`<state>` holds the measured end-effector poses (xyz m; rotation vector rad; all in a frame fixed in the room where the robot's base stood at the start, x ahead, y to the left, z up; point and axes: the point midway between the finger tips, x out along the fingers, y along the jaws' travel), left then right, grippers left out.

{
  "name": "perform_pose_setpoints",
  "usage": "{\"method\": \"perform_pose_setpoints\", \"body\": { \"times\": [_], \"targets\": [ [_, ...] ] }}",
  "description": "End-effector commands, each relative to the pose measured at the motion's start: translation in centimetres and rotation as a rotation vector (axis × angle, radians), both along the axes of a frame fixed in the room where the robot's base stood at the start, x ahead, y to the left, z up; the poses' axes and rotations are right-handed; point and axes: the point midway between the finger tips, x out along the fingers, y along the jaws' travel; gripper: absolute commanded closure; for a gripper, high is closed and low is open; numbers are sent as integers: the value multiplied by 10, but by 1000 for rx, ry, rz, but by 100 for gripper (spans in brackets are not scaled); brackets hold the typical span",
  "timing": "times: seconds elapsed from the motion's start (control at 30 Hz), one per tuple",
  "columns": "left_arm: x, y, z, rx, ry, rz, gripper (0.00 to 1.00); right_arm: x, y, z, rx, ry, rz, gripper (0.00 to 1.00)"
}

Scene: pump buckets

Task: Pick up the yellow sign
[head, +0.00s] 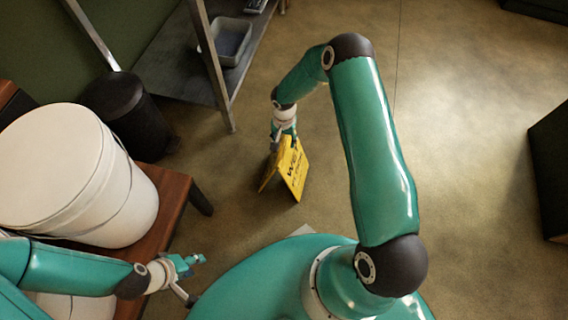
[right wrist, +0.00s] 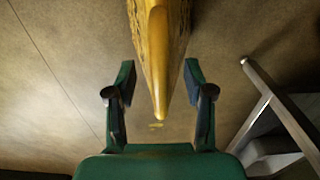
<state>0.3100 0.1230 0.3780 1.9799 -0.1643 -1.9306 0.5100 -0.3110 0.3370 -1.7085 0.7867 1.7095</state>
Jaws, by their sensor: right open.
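The yellow sign (head: 291,172) stands on the floor as a folded A-shape with dark lettering, near the middle of the head view. In the right wrist view its top ridge (right wrist: 159,65) points down between the open fingers. My right gripper (head: 277,140) is at the sign's top edge. The right wrist view shows this gripper (right wrist: 158,105) open, one finger on each side of the ridge, with gaps between. My left gripper (head: 190,279) is at the lower left beside the wooden bench, with its fingers apart and nothing seen between them.
A large white bucket (head: 62,170) stands on a brown wooden bench (head: 172,196) at the left. A black bin (head: 124,112) is behind it. A metal shelf (head: 180,65) holding a grey tub (head: 232,42) stands beyond the sign.

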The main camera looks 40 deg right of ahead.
Motion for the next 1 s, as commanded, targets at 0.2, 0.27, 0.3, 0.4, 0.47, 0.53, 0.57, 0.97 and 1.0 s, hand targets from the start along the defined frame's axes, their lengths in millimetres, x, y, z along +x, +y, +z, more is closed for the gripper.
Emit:
{"method": "perform_pose_setpoints", "body": {
  "times": [0.2,0.27,0.3,0.4,0.47,0.53,0.57,0.97,1.0],
  "targets": [
    [0,0,-7,0,0,0,60,0,0,-24,0,0,-2,47],
    [0,0,-6,0,0,0,60,0,-1,-24,0,0,-3,47],
    [0,0,-6,0,0,0,60,0,-1,-24,-1,-1,-3,47],
    [0,0,-6,0,0,0,60,0,-1,-24,0,0,-2,47],
    [0,0,-6,0,0,0,60,0,0,-24,0,0,-2,52],
    [0,0,-6,0,0,0,60,0,0,-24,0,0,-2,64],
    [0,0,-6,0,0,0,60,0,0,-23,0,0,-2,69],
    [0,0,-6,0,0,0,60,0,0,-23,0,0,-2,100],
    [0,0,-6,0,0,0,60,0,0,-23,0,0,-2,100]
  ]
}}
